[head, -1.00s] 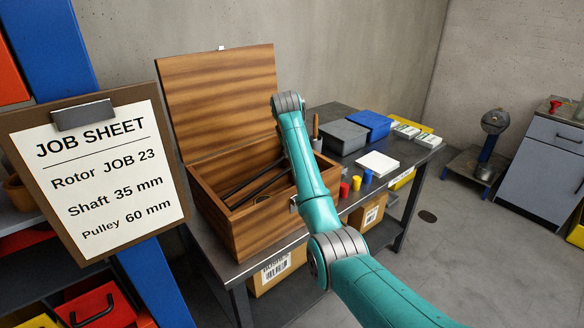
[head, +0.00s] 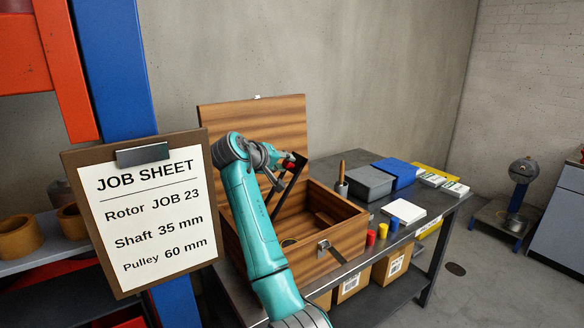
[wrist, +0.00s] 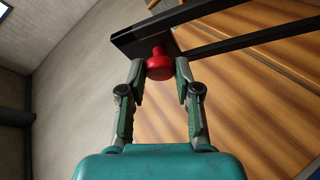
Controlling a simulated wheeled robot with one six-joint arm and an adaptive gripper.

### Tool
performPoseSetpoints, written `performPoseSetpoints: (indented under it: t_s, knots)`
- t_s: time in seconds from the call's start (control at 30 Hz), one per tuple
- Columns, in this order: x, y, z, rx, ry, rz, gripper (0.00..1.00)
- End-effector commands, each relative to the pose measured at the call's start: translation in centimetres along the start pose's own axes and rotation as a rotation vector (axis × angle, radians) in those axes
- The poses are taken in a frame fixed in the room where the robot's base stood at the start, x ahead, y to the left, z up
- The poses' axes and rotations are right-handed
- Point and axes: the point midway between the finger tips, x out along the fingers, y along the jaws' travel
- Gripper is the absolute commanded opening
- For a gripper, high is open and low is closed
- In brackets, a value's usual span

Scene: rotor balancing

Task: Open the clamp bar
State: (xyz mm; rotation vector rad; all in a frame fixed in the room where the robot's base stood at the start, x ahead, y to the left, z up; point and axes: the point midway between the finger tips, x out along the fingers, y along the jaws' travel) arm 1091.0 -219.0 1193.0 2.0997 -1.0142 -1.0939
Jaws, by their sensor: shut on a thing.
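The clamp bar (head: 293,180) is a dark frame with two long arms, raised steeply out of the open wooden box (head: 340,232). In the wrist view its dark end plate (wrist: 140,38) and arms cross the top, before the wooden lid. A red knob (wrist: 159,66) sits on that plate. My gripper (head: 284,160) is at the raised end of the bar, above the box. In the wrist view its two fingertips are on either side of the red knob, shut on it. The bar's lower ends are hidden behind the box wall.
The box lid (head: 262,125) stands upright behind. A metal latch (head: 323,248) is on the box front. A job sheet board (head: 150,215) stands left.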

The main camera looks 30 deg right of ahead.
Motion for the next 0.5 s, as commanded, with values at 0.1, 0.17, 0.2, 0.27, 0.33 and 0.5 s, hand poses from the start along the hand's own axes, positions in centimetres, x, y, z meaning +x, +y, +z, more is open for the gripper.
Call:
performPoseSetpoints:
  t_s: [0.1, 0.17, 0.2, 0.27, 0.33, 0.5]
  knots:
    - [-0.56, -0.05, -0.23, -0.006, 0.008, 0.016, 0.00]
    - [-0.67, -0.07, -0.26, -0.008, 0.010, 0.020, 0.00]
    - [-0.72, -0.07, -0.27, -0.008, 0.011, 0.022, 0.00]
    - [-0.75, -0.08, -0.29, -0.009, 0.011, 0.023, 0.00]
    - [-0.75, -0.08, -0.29, -0.009, 0.011, 0.023, 0.00]
    - [-0.74, -0.10, -0.29, -0.009, 0.011, 0.023, 0.00]
